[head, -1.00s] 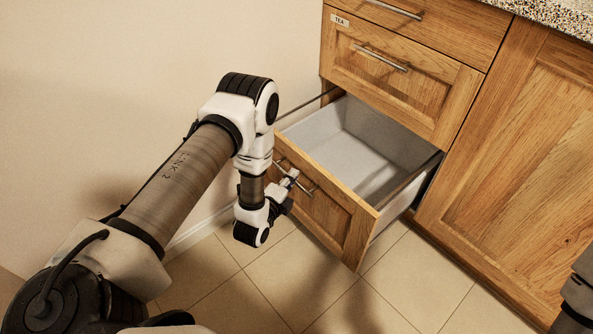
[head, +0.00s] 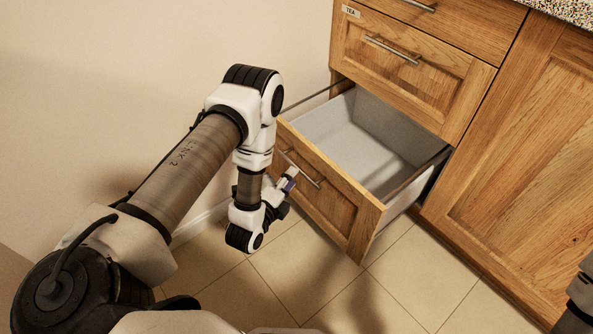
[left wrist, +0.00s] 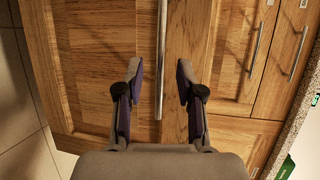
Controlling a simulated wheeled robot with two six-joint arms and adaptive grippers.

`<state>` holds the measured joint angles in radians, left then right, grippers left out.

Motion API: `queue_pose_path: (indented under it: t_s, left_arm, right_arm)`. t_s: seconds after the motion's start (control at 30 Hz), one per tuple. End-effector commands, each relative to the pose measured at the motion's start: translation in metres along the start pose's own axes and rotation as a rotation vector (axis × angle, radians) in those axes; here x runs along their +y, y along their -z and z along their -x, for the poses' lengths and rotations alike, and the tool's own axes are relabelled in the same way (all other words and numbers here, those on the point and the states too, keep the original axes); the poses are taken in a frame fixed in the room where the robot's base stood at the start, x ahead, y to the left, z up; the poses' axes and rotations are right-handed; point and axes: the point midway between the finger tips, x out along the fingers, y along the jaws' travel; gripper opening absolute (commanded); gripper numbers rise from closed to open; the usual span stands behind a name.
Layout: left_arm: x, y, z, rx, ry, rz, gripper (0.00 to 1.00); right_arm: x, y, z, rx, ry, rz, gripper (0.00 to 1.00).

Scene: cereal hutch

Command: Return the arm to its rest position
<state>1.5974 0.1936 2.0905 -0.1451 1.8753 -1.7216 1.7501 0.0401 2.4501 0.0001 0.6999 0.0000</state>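My left gripper (head: 290,181) is in front of the pulled-out bottom drawer. In the left wrist view its two fingers (left wrist: 160,78) are spread apart, with nothing held between them. The drawer's bar handle (left wrist: 161,45) runs between the fingers in that view, beyond or level with the tips; I cannot tell the exact gap. The drawer (head: 335,205) has a wooden front and an empty-looking light grey inside (head: 355,135). My left arm reaches in from the left and bends down at the elbow. Part of my right arm (head: 578,305) shows at the right edge; its gripper is out of view.
A closed drawer labelled TEA (head: 415,70) is above the open one, under another closed drawer. A wooden cabinet door (head: 520,150) is to the right, below a speckled countertop (head: 570,8). The tiled floor (head: 330,290) in front is clear. A plain wall is behind my left arm.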

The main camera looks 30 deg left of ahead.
Motion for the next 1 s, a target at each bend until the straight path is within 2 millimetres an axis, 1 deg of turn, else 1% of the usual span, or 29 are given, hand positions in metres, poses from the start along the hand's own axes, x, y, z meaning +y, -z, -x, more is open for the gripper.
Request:
queue_pose_path:
  t_s: [0.03,0.1,0.2,0.67,0.77,0.8,0.83,0.87,0.93,0.97,1.0]
  left_arm:
    - [0.001,0.000,0.009,0.001,-0.004,0.000,0.37]
    - [0.001,0.000,0.018,0.001,-0.002,-0.001,0.37]
    - [0.000,0.000,0.023,0.001,0.000,-0.001,0.37]
    - [-0.001,0.000,0.022,0.001,0.002,-0.001,0.37]
    - [-0.013,0.005,0.016,0.011,0.026,-0.002,0.37]
    - [-0.023,0.013,0.014,0.028,0.037,-0.003,0.37]
    - [-0.030,0.023,0.016,0.050,0.014,-0.008,0.37]
    - [-0.022,0.030,0.020,0.064,-0.056,0.021,0.37]
    - [0.003,0.042,0.035,0.073,-0.246,0.167,0.37]
    - [0.015,0.045,0.043,0.060,-0.335,0.248,0.37]
    - [0.031,0.049,0.058,0.031,-0.454,0.357,0.37]
  right_arm:
    - [0.000,0.000,0.000,0.000,0.000,0.000,0.00]
    - [0.000,0.000,0.000,0.000,0.000,0.000,0.00]
    - [0.000,0.000,0.000,0.000,0.000,0.000,0.00]
    - [0.000,0.000,0.000,0.000,0.000,0.000,0.00]
    - [0.000,0.000,0.000,0.000,0.000,0.000,0.00]
    - [0.000,0.000,0.000,0.000,0.000,0.000,0.00]
    - [0.000,0.000,0.000,0.000,0.000,0.000,0.00]
    - [0.000,0.000,0.000,0.000,0.000,0.001,0.00]
    - [0.000,0.000,0.000,0.000,0.000,0.000,0.00]
    - [0.000,0.000,0.000,0.000,0.000,0.000,0.00]
    - [0.000,0.000,0.000,0.000,0.000,0.000,0.00]
